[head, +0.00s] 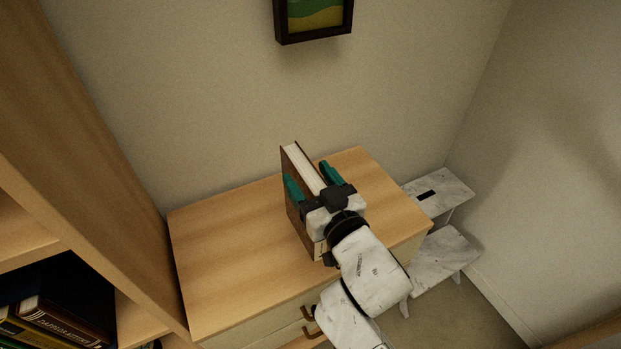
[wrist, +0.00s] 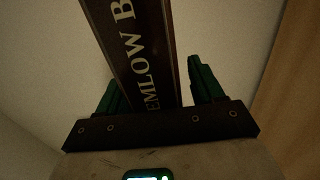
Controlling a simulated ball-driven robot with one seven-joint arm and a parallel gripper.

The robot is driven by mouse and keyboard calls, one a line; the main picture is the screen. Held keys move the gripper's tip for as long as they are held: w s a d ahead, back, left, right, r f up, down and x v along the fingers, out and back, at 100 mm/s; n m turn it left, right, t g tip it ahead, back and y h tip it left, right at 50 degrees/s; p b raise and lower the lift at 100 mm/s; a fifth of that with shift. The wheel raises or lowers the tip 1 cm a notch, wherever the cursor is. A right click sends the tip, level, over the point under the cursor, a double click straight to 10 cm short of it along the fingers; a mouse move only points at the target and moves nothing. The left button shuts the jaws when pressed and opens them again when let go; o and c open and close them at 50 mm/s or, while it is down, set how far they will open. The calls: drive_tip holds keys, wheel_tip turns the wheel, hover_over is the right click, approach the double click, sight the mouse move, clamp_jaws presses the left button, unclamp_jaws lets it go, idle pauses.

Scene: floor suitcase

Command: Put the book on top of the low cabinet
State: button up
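The book (head: 303,168) has a brown cover and pale pages. It stands upright on the wooden top of the low cabinet (head: 225,245), its lower edge partly hidden by my gripper. My gripper (head: 309,175) reaches over it with one green finger on each side. In the wrist view the dark spine with pale lettering of the book (wrist: 135,45) runs between the fingers of my gripper (wrist: 155,85). A gap shows between the book and the right finger; the left finger is close to the book, and contact there is unclear.
A tall wooden shelf with several books (head: 60,320) stands at the left. A white marbled step stool (head: 440,260) is right of the cabinet. A framed picture (head: 313,15) hangs on the wall behind. The cabinet top left of the book is clear.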

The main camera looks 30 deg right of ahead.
drive_tip(key=s+b, duration=0.2)
drive_tip(key=s, duration=1)
drive_tip(key=shift+b, duration=0.3)
drive_tip(key=shift+r, duration=0.1)
drive_tip(key=s+d+f+m+g+h, duration=0.15)
drive_tip(key=d+f+g, duration=0.25)
drive_tip(key=f, duration=0.4)
drive_tip(key=s+d+f+g+h, duration=0.1)
drive_tip(key=s+d+f+g, duration=0.25)
drive_tip(key=f, duration=0.45)
drive_tip(key=s+f+n+g+y, duration=0.1)
drive_tip(key=s+f+g+y, duration=0.1)
drive_tip(key=s+f+g, duration=0.7)
drive_tip(key=s+f, duration=0.1)
drive_tip(key=s, duration=0.2)
drive_tip(key=shift+d+f, duration=0.3)
drive_tip(key=shift+f, duration=0.05)
drive_tip(key=shift+g, duration=0.25)
drive_tip(key=shift+c, duration=0.5)
